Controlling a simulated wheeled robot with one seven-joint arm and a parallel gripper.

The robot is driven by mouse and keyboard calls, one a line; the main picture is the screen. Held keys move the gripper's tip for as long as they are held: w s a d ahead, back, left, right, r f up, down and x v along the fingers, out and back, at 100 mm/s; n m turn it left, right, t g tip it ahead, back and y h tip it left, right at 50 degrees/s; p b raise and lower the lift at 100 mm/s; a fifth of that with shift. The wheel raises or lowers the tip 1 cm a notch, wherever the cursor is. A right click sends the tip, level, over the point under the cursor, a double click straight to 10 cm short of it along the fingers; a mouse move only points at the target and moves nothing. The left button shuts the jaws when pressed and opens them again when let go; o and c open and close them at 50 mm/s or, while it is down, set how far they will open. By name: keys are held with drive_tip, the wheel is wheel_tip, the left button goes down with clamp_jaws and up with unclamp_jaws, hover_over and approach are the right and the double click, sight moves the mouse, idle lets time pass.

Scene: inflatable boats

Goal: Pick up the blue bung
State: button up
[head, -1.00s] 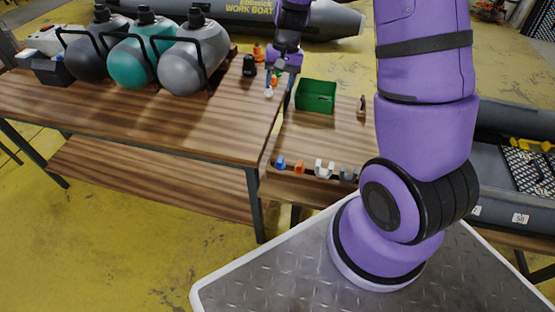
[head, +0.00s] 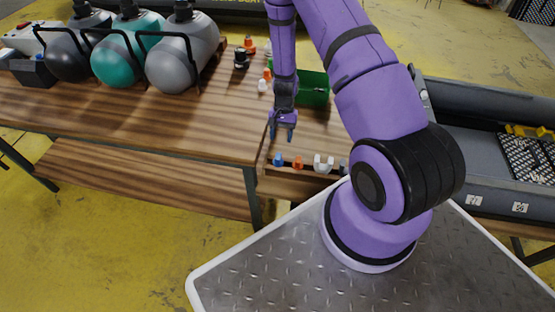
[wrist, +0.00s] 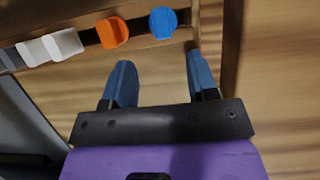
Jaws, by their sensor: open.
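The blue bung (head: 278,160) sits at the left end of a row of small pieces along the front edge of the lower bench. In the wrist view the blue bung (wrist: 163,22) lies on a wooden strip, just beyond my fingertips and roughly between their lines. My gripper (head: 282,135) points down above the bench, just behind the bung in the head view. In the wrist view my gripper (wrist: 158,68) shows two blue fingers apart with nothing between them. The bung is not touched.
Beside the bung are an orange bung (head: 298,162), a white clip (head: 323,164) and a grey piece. A green bin (head: 314,90) stands behind my gripper. The higher table (head: 150,115) at the left holds several tanks (head: 183,52) and small bungs.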

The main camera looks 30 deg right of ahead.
sight(278, 156)
drive_tip(key=x, duration=0.3)
drive_tip(key=shift+s+a+x, duration=0.1)
drive_tip(key=shift+a+x, duration=0.1)
drive_tip(key=shift+x, duration=1.15)
drive_tip(key=shift+s+a+x, duration=0.1)
drive_tip(key=shift+a+x, duration=0.1)
drive_tip(key=shift+x, duration=1.15)
drive_tip(key=shift+r, duration=0.2)
clamp_jaws()
